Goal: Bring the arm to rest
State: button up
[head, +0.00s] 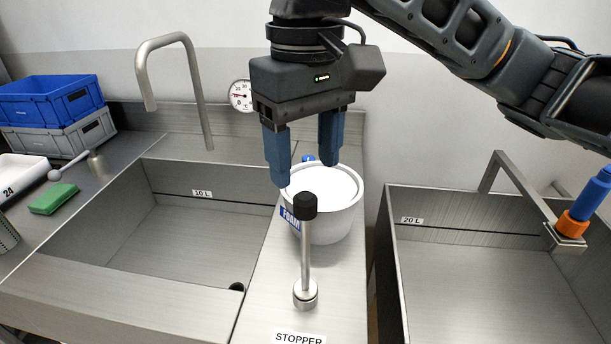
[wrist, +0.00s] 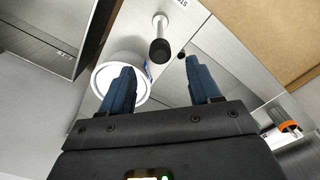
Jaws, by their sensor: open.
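My gripper (head: 307,172) hangs from the arm at the upper middle of the head view, fingers pointing down. Its two blue fingers are apart with nothing between them. It is above and behind a white tub (head: 330,222) with a white lid and a blue label. In the wrist view my gripper (wrist: 164,88) is also open, and the tub (wrist: 142,75) lies partly behind one finger. A metal stopper handle with a black knob (head: 305,206) stands upright in front of the tub, apart from the fingers. It also shows in the wrist view (wrist: 160,48).
A sink (head: 205,205) marked 10 L lies left, with a bent tap (head: 195,85) behind. Another basin (head: 480,270) marked 20 L lies right, with a blue and orange handled item (head: 580,210). Crates (head: 50,100), a green sponge (head: 53,198) and a gauge (head: 240,95) are further left.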

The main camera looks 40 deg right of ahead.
jog(key=shift+r, duration=0.4)
